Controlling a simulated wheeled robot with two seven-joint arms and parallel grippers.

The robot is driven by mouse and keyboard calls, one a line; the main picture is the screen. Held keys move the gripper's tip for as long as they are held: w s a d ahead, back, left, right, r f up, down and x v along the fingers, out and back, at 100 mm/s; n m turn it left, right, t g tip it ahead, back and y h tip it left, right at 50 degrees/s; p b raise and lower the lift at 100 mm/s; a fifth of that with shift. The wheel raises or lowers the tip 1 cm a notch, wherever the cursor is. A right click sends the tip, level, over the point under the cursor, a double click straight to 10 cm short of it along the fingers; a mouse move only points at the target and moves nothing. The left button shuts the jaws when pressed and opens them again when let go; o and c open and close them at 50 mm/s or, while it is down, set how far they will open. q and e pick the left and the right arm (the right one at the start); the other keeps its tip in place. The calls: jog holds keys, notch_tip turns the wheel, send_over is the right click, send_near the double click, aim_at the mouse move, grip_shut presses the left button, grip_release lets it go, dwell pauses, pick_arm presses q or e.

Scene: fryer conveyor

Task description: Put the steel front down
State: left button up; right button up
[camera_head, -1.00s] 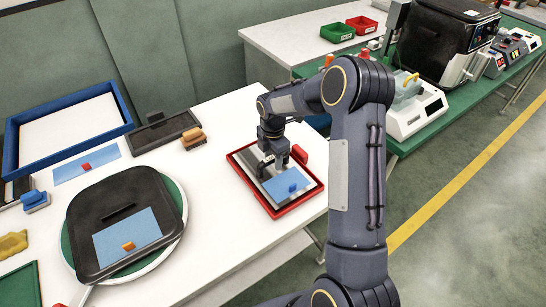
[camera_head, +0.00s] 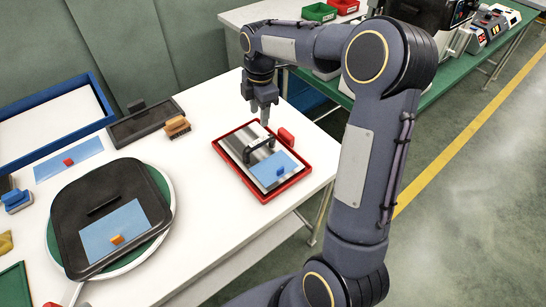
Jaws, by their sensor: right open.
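The steel front (camera_head: 246,168) is a shiny grey panel with a black bar handle (camera_head: 258,148). It lies flat inside a red-rimmed tray (camera_head: 275,194) on the white table. A light blue sheet with a small blue knob (camera_head: 280,169) covers its near right part. My right gripper (camera_head: 265,117) is open and empty, pointing down above the far edge of the tray. It is apart from the handle. My left gripper is not in view.
A black panel (camera_head: 84,212) with a blue sheet lies on a round green-and-white board at the left. A blue frame (camera_head: 53,118), a dark tray (camera_head: 134,127) and an orange-topped block (camera_head: 177,126) stand behind. A red block (camera_head: 286,136) is at the tray's right rim.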

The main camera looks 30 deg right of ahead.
jog(key=s+a+r+m+t+y, duration=0.1)
jog(key=s+a+r+m, duration=0.1)
jog(key=s+r+m, duration=0.3)
jog(key=s+a+r+m+t, duration=0.1)
jog(key=s+a+m, duration=0.15)
jog(key=s, duration=0.55)
jog(key=s+a+f+m+t+y, duration=0.1)
jog(key=s+a+m, duration=0.2)
jog(key=s+m, duration=0.2)
jog(key=s+a+f+m+t+y, duration=0.1)
jog(key=s+a+f+m+t, duration=0.1)
jog(key=s+m, duration=0.4)
jog(key=s+a, duration=0.1)
jog(key=s, duration=0.2)
jog(key=shift+a, duration=0.25)
jog(key=shift+f, duration=0.1)
